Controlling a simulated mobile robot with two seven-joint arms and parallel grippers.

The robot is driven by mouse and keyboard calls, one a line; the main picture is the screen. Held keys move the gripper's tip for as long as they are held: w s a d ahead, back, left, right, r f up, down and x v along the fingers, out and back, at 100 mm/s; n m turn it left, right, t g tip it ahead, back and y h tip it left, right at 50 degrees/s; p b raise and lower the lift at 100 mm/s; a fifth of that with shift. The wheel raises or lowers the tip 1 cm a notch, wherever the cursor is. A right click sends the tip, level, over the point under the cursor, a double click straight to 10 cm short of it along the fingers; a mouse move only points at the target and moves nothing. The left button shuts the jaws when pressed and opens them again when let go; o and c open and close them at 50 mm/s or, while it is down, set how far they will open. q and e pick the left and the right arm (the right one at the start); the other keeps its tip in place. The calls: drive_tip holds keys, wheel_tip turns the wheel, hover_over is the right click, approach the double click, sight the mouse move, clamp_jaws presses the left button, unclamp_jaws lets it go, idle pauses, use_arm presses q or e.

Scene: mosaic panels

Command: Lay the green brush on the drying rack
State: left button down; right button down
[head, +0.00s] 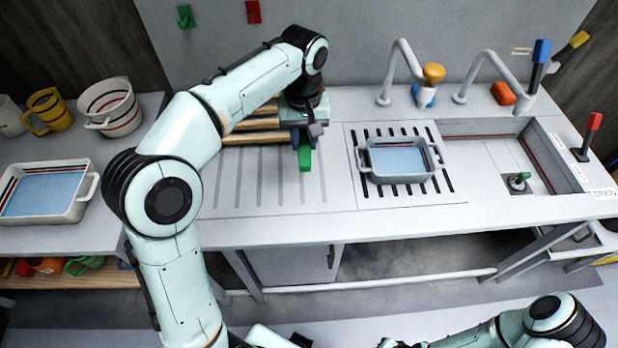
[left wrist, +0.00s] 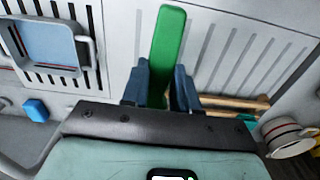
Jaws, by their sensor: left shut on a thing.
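My left gripper (head: 304,136) is shut on the green brush (head: 305,158). The brush hangs below the jaws, above the grooved draining board (head: 240,195). In the left wrist view the brush (left wrist: 167,45) sticks out lengthwise between the two dark fingers (left wrist: 160,85). Its lower end is hidden by the gripper. A wooden slatted rack (head: 255,137), which looks like the drying rack, stands at the back of the board, left of the gripper. My arm covers part of it. Its slats also show at the right in the wrist view (left wrist: 235,102). My right gripper is not visible.
A grey tray (head: 397,160) stands on the slotted grating right of the board. Two taps (head: 395,60) stand behind it. A sink (head: 500,160) lies further right. A striped tray (head: 45,190) and striped pot (head: 110,105) stand at left. The board's front is clear.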

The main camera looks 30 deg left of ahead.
sight(305, 196)
use_arm(q)
drive_tip(key=shift+s, duration=0.25)
use_arm(e)
drive_tip(key=shift+s, duration=0.25)
